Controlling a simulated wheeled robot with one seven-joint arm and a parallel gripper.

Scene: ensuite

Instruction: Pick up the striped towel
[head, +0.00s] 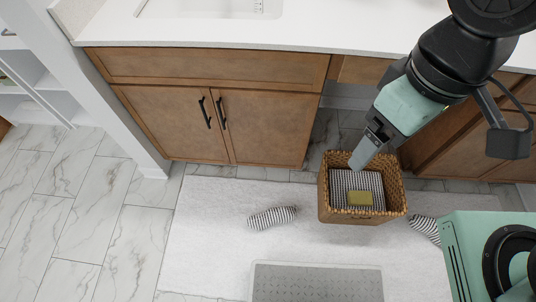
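A folded cloth with thin dark and white stripes (345,183) lies in a wicker basket (338,213) on the white rug. A rolled striped towel (272,217) lies on the rug to the left of the basket. Another striped piece (424,228) lies to the right, partly hidden behind my mint-green base. My gripper (361,162) points down over the basket's back part, above the striped cloth. Its fingers overlap in this view, so I cannot tell their opening. No held object shows.
A brown wooden cabinet (160,120) with black handles and a white countertop (300,25) stands behind the basket. A grey mat (317,284) lies at the front of the white rug (215,240). The marble-tiled floor at left is clear.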

